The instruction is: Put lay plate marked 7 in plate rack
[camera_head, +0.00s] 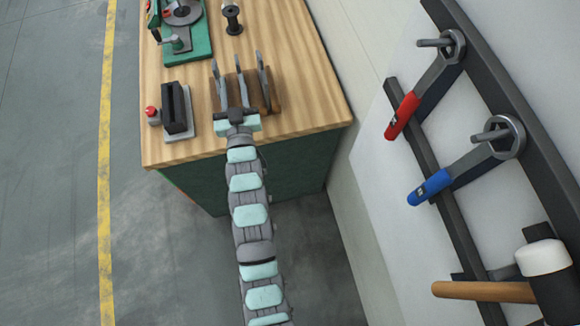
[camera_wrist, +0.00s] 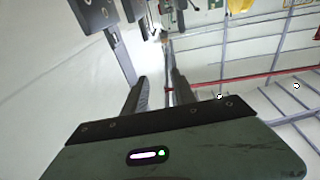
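I cannot read any number, so I cannot tell which is lay plate 7.
A black slotted block (camera_head: 175,108) on a grey base and a red button (camera_head: 152,113) are left of the rack. A green fixture (camera_head: 188,45) and a dark spool (camera_head: 232,18) stand behind. Wrenches (camera_head: 432,88) and a mallet (camera_head: 543,258) hang on the right wall.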

